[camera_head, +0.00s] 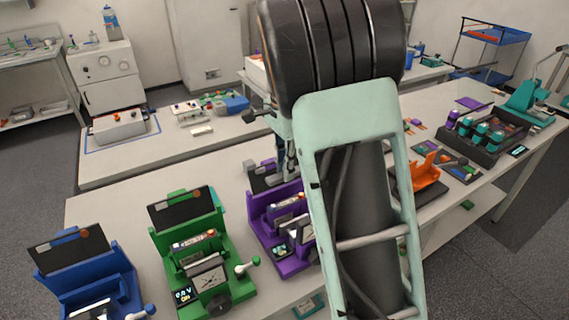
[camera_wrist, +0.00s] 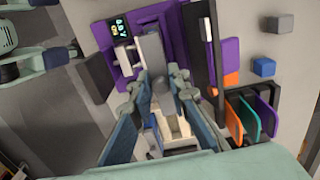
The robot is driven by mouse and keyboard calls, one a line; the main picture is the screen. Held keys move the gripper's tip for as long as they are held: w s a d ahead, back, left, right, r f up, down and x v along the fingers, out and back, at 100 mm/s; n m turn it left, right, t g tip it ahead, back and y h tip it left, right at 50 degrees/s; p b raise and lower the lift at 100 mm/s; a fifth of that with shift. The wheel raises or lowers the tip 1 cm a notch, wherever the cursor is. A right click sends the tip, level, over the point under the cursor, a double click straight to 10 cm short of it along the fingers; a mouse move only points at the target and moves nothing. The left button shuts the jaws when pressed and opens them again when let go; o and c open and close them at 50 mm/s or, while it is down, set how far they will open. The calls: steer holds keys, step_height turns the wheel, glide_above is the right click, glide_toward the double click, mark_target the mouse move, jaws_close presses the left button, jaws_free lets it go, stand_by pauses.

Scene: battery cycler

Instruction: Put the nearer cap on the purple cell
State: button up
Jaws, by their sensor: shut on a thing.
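A purple cell station (camera_head: 262,228) stands on the bench in the head view, partly hidden by my arm. My gripper (camera_head: 284,172) is just above the back of this station. In the wrist view the purple station (camera_wrist: 188,48) is beyond my fingers. No other cap can be made out clearly.
A green station (camera_head: 175,248) and a blue station (camera_head: 75,285) stand left of the purple one. An orange stand (camera_head: 425,175) and a dark tray (camera_head: 468,148) of containers are to the right. In the wrist view, a rack of coloured plates (camera_wrist: 262,120) is close by.

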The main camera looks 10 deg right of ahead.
steer(key=shift+s+d+f, duration=0.1)
steer(key=shift+s+d, duration=0.05)
steer(key=shift+d, duration=0.05)
steer(key=b, duration=0.5)
glide_above(287, 202)
step_height(287, 202, down, 6)
steer(key=shift+a+r, duration=0.1)
steer(key=shift+r, duration=0.1)
steer(key=shift+f+b, duration=0.3)
steer(key=shift+f, duration=0.55)
steer(key=shift+f, duration=0.6)
stand_by(1.6)
steer(key=o, duration=1.4)
steer(key=shift+r+p, duration=0.1)
steer(key=shift+p, duration=0.25)
